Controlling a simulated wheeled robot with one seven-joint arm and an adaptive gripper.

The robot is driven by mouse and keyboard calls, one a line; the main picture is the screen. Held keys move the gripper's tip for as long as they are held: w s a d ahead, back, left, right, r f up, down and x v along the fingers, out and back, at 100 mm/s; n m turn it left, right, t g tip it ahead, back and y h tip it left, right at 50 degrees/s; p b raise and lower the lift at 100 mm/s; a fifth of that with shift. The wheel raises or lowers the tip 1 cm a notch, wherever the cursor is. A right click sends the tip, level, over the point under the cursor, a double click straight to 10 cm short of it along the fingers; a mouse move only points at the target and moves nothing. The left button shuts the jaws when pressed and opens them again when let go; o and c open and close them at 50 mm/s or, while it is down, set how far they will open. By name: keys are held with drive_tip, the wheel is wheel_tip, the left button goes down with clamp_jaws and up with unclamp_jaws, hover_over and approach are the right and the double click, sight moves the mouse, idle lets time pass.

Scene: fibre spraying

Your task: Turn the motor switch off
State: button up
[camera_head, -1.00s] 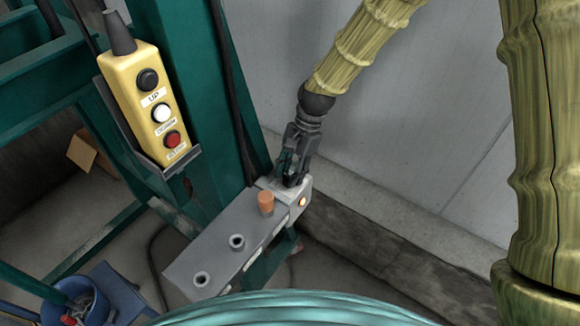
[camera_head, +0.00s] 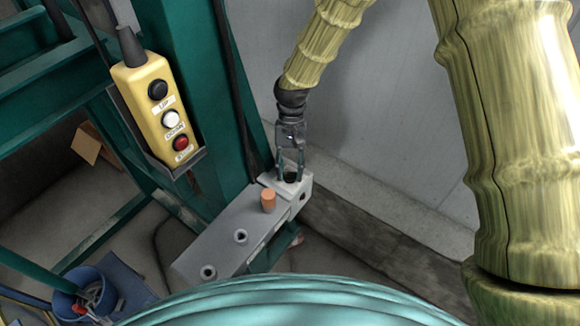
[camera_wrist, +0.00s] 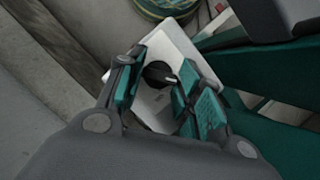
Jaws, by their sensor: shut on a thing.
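The motor switch is a black rotary knob (camera_head: 291,179) on a pale plate at the far right end of a grey control box (camera_head: 222,243). My gripper (camera_head: 290,170) reaches down onto it from above, with one finger on each side. In the wrist view the black knob (camera_wrist: 158,73) with a pale mark sits between my teal-padded fingers (camera_wrist: 154,82), which are shut on it. The lamp (camera_head: 302,197) on the end face of the box is dark. The fingers hide part of the knob's sides.
An orange knob (camera_head: 268,201) stands on the box beside the switch. A yellow pendant (camera_head: 150,95) with black, white and red buttons hangs on the green post (camera_head: 195,90). A blue bucket (camera_head: 82,290) stands at lower left. A grey wall is behind my arm.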

idle(0.4)
drive_tip(key=o, duration=1)
wheel_tip(320, 180, up, 10)
idle(0.7)
